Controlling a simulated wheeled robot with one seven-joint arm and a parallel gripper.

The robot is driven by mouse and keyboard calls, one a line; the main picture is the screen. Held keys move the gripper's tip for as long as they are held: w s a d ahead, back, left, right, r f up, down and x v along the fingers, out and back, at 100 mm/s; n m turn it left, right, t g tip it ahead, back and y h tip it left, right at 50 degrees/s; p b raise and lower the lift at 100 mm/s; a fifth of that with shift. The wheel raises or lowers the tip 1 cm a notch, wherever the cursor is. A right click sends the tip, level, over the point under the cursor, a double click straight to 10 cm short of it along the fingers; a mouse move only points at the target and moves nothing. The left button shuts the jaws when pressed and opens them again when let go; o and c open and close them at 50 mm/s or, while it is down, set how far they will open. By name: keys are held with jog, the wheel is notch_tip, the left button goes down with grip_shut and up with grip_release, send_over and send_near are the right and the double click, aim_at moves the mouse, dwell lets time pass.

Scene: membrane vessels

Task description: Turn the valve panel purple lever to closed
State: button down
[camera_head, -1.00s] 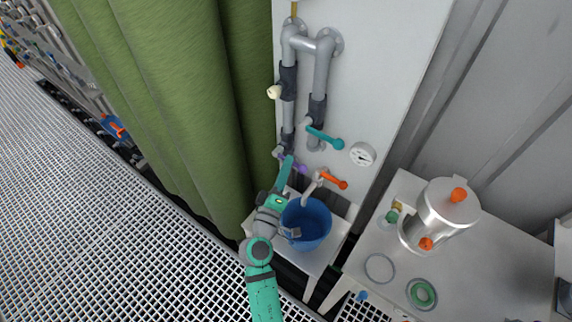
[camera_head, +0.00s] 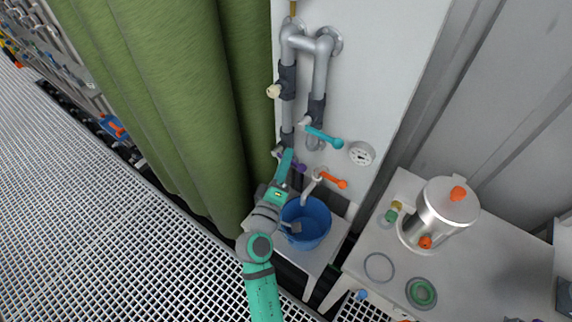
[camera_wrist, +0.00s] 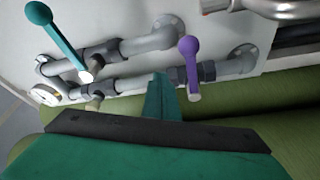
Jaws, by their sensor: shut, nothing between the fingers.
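The purple lever (camera_head: 300,168) is on the lower part of the pipework on the white valve panel (camera_head: 385,60). My gripper (camera_head: 287,156) partly hides it in the head view. In the wrist view the purple lever (camera_wrist: 191,70) shows whole, with its round knob up in the picture and its narrow end down. My gripper's shut, empty fingers (camera_wrist: 160,95) are close beside the lever, to its left in that view. I cannot tell whether they touch it.
A teal lever (camera_head: 324,137) and a round gauge (camera_head: 361,153) sit above and right. An orange lever (camera_head: 333,180) is on the tap over a blue bucket (camera_head: 306,222). A green curtain (camera_head: 170,100) hangs close on the left. A steel vessel (camera_head: 440,215) stands on the right table.

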jog(key=s+a+f, duration=0.2)
jog(key=s+a, duration=0.3)
jog(key=s, duration=0.2)
jog(key=shift+s+a+f, duration=0.25)
jog(key=shift+s+a, duration=0.1)
jog(key=s+d+f+m+g+y, duration=0.1)
jog(key=s+f+m+g+y, duration=0.3)
jog(key=s+f, duration=0.95)
jog(key=s+d+r+m+y, duration=0.1)
jog(key=s+d+r+m, duration=0.1)
jog(key=s, duration=0.7)
jog(key=s+d+r+m+t+y, duration=0.1)
jog(key=s+r+m, duration=0.3)
jog(key=s, duration=0.5)
jog(key=shift+s+d, duration=0.4)
jog(key=shift+d, duration=0.4)
